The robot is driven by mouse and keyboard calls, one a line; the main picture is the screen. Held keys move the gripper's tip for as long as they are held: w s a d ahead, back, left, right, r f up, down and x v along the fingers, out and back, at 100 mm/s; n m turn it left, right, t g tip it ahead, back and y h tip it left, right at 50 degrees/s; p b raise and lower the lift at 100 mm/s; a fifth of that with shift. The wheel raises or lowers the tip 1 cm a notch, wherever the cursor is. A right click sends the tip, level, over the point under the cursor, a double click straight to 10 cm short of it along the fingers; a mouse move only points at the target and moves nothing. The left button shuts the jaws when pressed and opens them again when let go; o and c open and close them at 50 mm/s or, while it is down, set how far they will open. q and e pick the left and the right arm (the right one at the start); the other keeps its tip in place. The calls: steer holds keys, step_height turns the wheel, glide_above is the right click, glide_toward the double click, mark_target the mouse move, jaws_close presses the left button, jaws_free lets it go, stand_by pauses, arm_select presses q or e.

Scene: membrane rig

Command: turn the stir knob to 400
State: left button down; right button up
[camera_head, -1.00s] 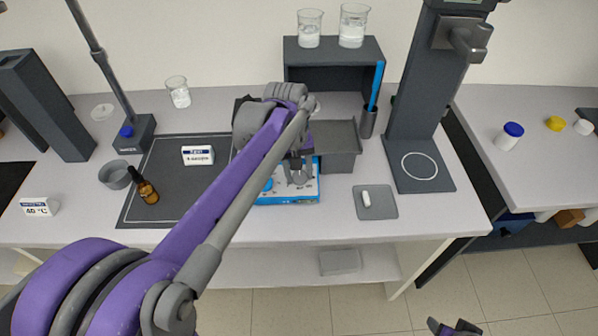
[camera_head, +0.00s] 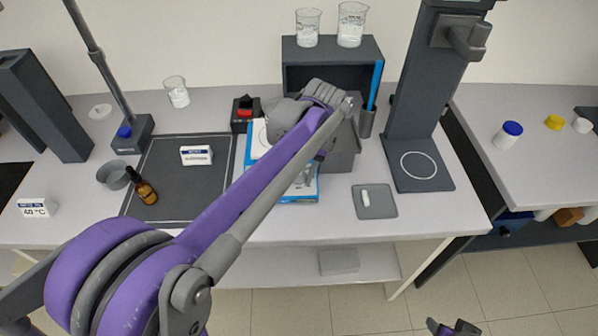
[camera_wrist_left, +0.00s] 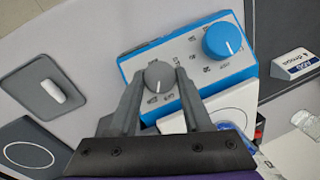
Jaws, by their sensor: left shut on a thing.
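My left gripper (camera_wrist_left: 160,80) is shut on the grey knob, a finger on either side. In the head view the blue panel (camera_head: 300,197) shows under my left gripper (camera_head: 301,181), and my arm hides much of the stirrer. Part of my right gripper (camera_head: 453,328) shows at the bottom edge, away from the bench.
A grey pad (camera_head: 375,207) with a small white bar (camera_head: 365,198) lies right of the stirrer. A box with a red switch (camera_head: 245,112) stands behind it. A brown dropper bottle (camera_head: 145,190) and a white label block (camera_head: 196,155) stand on the dark mat (camera_head: 175,205).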

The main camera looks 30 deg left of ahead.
arm_select(q)
steer(key=m+y, duration=0.2)
steer(key=m, duration=0.1)
steer(key=m+y+b, duration=0.1)
steer(key=shift+d+f+m, duration=0.15)
steer(key=shift+d+m, duration=0.1)
steer(key=shift+m, duration=0.15)
steer(key=m+t+y+b, duration=0.1)
steer(key=m+y+b, duration=0.1)
steer(key=m, duration=0.3)
steer(key=shift+d+y, duration=0.15)
steer(key=shift+y, duration=0.45)
steer(key=shift+m, duration=0.3)
steer(key=shift+c, duration=1.7)
jaws_free()
steer(key=v, duration=1)
steer(key=shift+s+d+r, duration=0.2)
steer(key=shift+d+r, duration=0.05)
steer(key=shift+d, duration=0.05)
